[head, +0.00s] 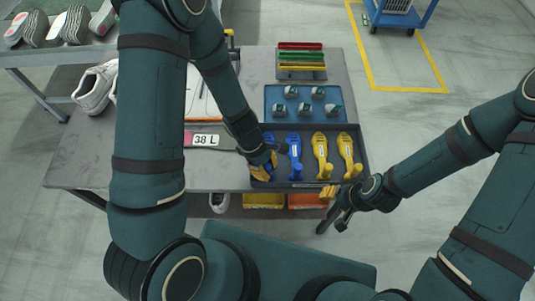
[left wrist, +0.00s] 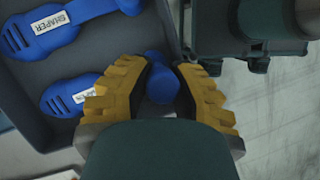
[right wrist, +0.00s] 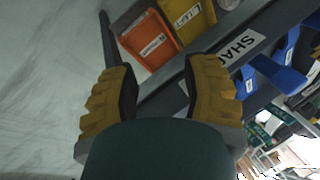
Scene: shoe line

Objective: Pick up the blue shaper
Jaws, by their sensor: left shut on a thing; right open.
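My left gripper (head: 264,168) is at the left front of the dark tray (head: 310,186). In the left wrist view its yellow fingers (left wrist: 161,82) are shut on a blue shaper (left wrist: 161,88), of which only a rounded part shows between them. Two other labelled blue shapers (left wrist: 48,22) (left wrist: 75,96) lie in the tray there. In the head view one blue shaper (head: 295,150) lies right of the left gripper. My right gripper (head: 331,207) is open and empty in front of the tray, and its spread fingers show in the right wrist view (right wrist: 162,80).
Yellow shapers (head: 320,150) (head: 346,149) fill the tray's right side. Behind is a blue tray (head: 271,110) with several round pieces. A "38 L" sign (head: 206,140) lies left. Orange (right wrist: 150,42) and yellow (right wrist: 187,20) bins sit under the table.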

